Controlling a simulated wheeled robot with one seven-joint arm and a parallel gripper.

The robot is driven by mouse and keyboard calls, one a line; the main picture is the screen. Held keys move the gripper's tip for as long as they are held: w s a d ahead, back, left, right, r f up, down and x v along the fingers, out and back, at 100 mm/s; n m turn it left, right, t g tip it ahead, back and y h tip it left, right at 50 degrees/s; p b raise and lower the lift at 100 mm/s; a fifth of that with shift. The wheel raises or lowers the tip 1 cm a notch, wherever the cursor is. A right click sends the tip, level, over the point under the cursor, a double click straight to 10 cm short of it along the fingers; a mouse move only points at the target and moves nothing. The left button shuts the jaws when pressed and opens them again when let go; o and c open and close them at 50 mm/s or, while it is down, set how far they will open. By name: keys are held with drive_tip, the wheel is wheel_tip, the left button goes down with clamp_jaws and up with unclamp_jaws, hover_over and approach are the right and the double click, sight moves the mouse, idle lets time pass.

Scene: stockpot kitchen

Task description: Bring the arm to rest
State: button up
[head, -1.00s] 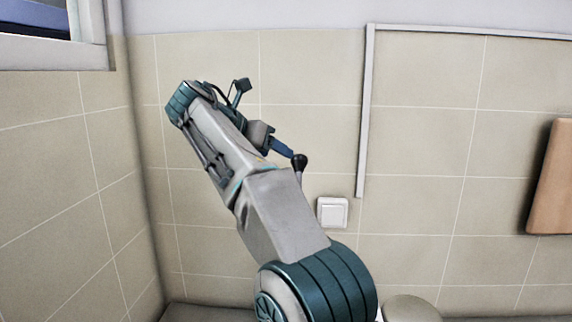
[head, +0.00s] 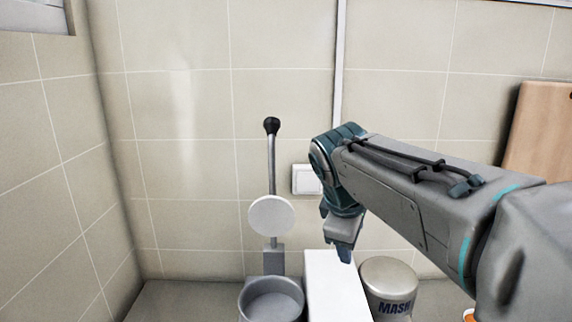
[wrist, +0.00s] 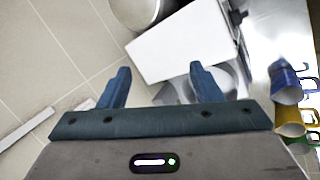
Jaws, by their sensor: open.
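My gripper (head: 342,250) points down in the head view, at the end of my grey and teal arm, which reaches in from the right. It appears above or in front of a white box-like block (head: 335,285); I cannot tell the gap between them. In the wrist view my gripper (wrist: 158,88) shows two blue fingers spread apart with nothing between them. The white block (wrist: 180,45) lies beyond the fingertips there.
A grey pot-like vessel (head: 271,300) stands left of the block, with a round white disc (head: 271,216) on a black-knobbed rod behind it. A lettered canister (head: 388,285) stands right. Several coloured mugs (wrist: 290,115) line the wrist view's right side. A tiled wall closes the back.

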drive_tip(key=s+d+f+m+g+y+b, duration=0.1)
drive_tip(key=s+d+f+m+y, duration=0.1)
drive_tip(key=s+f+m, duration=1)
drive_tip(key=s+d+f, duration=0.1)
drive_tip(key=s+f, duration=0.2)
drive_tip(key=f, duration=0.1)
drive_tip(key=shift+s+y+b, duration=0.3)
drive_tip(key=shift+b, duration=0.1)
